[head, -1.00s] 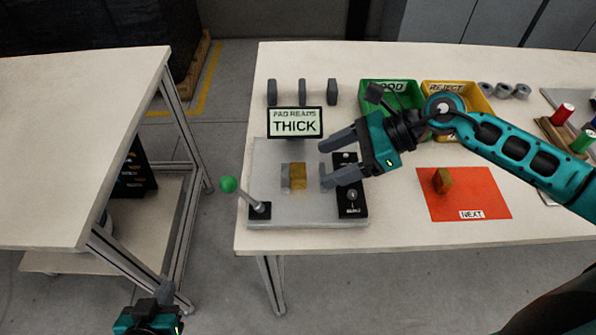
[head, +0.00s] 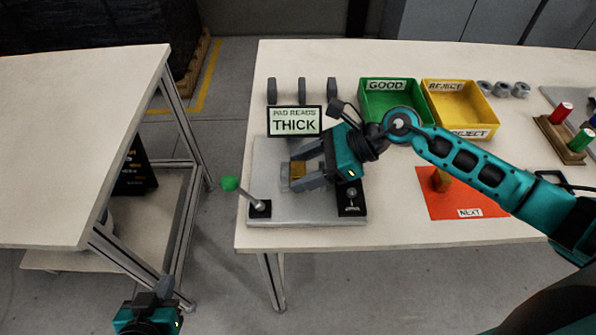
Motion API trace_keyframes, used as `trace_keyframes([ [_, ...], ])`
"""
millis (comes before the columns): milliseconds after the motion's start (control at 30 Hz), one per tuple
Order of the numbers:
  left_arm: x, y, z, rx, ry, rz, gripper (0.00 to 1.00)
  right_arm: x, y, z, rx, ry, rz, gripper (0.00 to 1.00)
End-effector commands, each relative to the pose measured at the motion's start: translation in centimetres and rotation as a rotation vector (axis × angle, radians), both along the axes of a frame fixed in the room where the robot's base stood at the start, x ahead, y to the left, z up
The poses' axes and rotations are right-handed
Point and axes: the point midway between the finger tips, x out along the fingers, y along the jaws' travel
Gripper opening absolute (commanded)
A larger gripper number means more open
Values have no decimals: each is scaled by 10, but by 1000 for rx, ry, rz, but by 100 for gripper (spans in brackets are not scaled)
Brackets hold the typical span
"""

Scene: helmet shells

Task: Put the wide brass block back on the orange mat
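The wide brass block (head: 298,170) lies on the grey plate (head: 270,208) below a sign reading "PAD READS THICK" (head: 296,121). My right gripper (head: 300,169) reaches in from the right with its fingers apart, one on the far side and one on the near side of the block. The lower finger hides part of the block; I cannot see firm contact. The orange mat (head: 440,204), labelled "NEXT", lies to the right. Another brass block (head: 440,180) stands on it, partly hidden by my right arm. My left gripper (head: 155,296) is low at the left, off the table; its fingers are unclear.
A green-knobbed lever (head: 230,184) stands at the plate's left front. A black switch box (head: 351,197) is at its right. Green GOOD (head: 388,112) and yellow REJECT (head: 470,118) bins stand behind. Several grey pieces stand at the back left. Spools (head: 562,113) are at the right.

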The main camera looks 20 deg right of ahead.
Motion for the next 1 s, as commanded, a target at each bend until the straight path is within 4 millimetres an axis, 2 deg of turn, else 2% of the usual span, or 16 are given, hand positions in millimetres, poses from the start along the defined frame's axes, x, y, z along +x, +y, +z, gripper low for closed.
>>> trace_keyframes([
  [67,0,0,0,0,-1,0,0,0,0,0,0,0,0,53],
  [600,-1,0,-1,-1,3,0,0,0,0,1,2,-1,0,2],
  [867,-4,0,-2,0,7,-1,0,0,0,3,2,-1,1,0],
  [1000,-4,0,0,0,7,-1,0,0,0,12,1,-3,1,0],
])
